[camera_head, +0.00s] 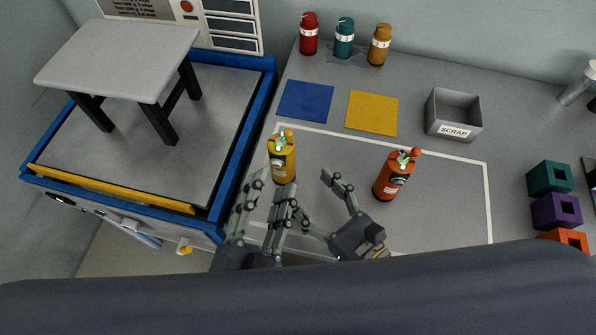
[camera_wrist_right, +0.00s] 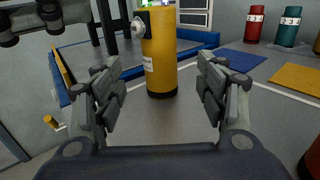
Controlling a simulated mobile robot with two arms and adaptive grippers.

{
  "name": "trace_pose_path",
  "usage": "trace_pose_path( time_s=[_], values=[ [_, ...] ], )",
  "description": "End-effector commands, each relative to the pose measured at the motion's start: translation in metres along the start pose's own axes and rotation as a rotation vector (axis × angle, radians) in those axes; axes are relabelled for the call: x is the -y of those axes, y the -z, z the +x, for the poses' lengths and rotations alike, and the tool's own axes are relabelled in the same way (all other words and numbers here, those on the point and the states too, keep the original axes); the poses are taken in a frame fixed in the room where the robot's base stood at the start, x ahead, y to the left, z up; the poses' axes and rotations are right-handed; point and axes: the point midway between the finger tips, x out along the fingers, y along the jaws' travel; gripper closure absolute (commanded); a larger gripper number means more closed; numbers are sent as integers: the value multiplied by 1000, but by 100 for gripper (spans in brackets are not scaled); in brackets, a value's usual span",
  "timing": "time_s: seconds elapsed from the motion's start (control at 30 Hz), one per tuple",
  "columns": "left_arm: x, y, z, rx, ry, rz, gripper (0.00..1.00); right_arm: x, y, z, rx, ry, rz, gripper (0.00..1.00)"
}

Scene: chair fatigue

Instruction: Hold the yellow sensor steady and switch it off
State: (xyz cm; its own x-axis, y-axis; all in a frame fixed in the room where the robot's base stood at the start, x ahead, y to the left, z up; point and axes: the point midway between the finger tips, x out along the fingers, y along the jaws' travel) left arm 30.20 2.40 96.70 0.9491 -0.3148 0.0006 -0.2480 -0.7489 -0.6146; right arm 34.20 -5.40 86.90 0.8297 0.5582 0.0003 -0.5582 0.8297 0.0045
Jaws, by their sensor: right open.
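The yellow sensor (camera_head: 283,168) stands upright on the grey table, inside a white outline.
An orange sensor (camera_head: 393,177) stands right of my right gripper. Behind are a blue mat (camera_head: 305,100), a yellow mat (camera_head: 371,113), a scrap bin (camera_head: 453,130) and red, teal and amber bottles (camera_head: 344,40). A blue-framed bench (camera_head: 225,150) with a small table is at left.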

Motion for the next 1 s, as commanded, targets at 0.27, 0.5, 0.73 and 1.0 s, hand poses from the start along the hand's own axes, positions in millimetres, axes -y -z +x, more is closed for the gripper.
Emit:
trace_pose_path(
  time_s=[0.27,0.5,0.73,1.0],
  values=[
    [0,0,0,0,0,0,67,0,-1,50,3,-1,-6,34],
    [0,0,0,0,0,0,67,0,-1,82,1,0,-5,34],
    [0,0,0,0,0,0,67,-1,0,93,-2,-2,-5,34],
    [0,0,0,0,0,0,67,-1,0,94,-3,-3,-5,43]
  ],
)
